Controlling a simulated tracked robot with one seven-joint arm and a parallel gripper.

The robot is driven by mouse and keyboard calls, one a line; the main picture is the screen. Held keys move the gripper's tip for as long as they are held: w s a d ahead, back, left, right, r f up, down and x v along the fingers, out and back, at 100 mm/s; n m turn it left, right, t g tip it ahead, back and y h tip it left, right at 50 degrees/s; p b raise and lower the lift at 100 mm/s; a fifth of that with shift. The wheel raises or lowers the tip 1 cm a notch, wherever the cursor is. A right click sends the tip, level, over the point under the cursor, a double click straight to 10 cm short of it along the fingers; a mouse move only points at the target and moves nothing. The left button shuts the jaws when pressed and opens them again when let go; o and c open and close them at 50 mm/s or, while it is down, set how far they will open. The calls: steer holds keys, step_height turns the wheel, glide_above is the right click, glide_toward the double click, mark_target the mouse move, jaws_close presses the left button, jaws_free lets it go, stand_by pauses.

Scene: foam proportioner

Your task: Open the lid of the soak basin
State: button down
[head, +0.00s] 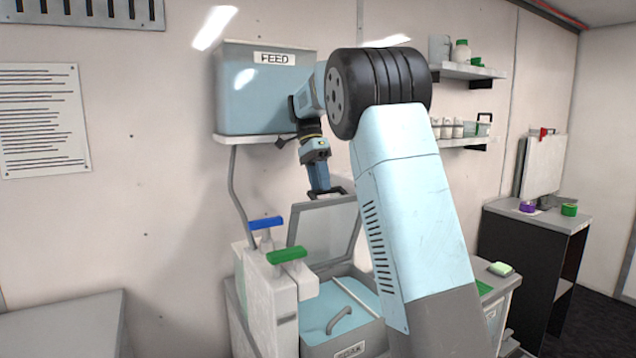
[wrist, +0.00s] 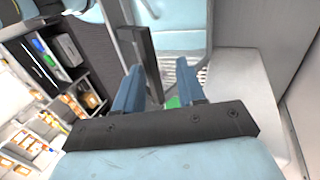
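The soak basin (head: 368,335) is at the bottom centre of the head view, with pale blue inside and a curved grey handle (head: 338,320). Its grey-framed lid (head: 325,232) stands raised and steeply tilted at the back. A dark handle (head: 335,191) is on the lid's top edge. My gripper (head: 322,190) points down at this handle. In the wrist view, my blue fingers (wrist: 160,88) are apart, with the dark handle bar (wrist: 142,55) running between them near the left finger and a gap on the right. I cannot tell whether a finger touches it.
Blue (head: 266,223) and green (head: 287,255) valve handles stand on white pipework left of the lid. The FEED tank (head: 262,95) is on the wall above. A black cabinet (head: 530,260) stands to the right, and a grey counter (head: 62,325) is at lower left.

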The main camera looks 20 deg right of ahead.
steer(key=shift+w+a+f, duration=0.1)
steer(key=shift+a+f, duration=0.1)
steer(key=shift+f, duration=0.25)
steer(key=shift+w+a+f, duration=0.1)
steer(key=shift+a+f, duration=0.05)
steer(key=shift+f, duration=0.25)
steer(key=c, duration=1.1)
jaws_free()
steer(key=shift+c, duration=0.2)
steer(key=o, duration=0.5)
steer(key=shift+w+d+f, duration=0.15)
steer(key=shift+d, duration=0.05)
steer(key=shift+c, duration=0.2)
steer(key=shift+d, duration=0.1)
steer(key=shift+c, duration=0.2)
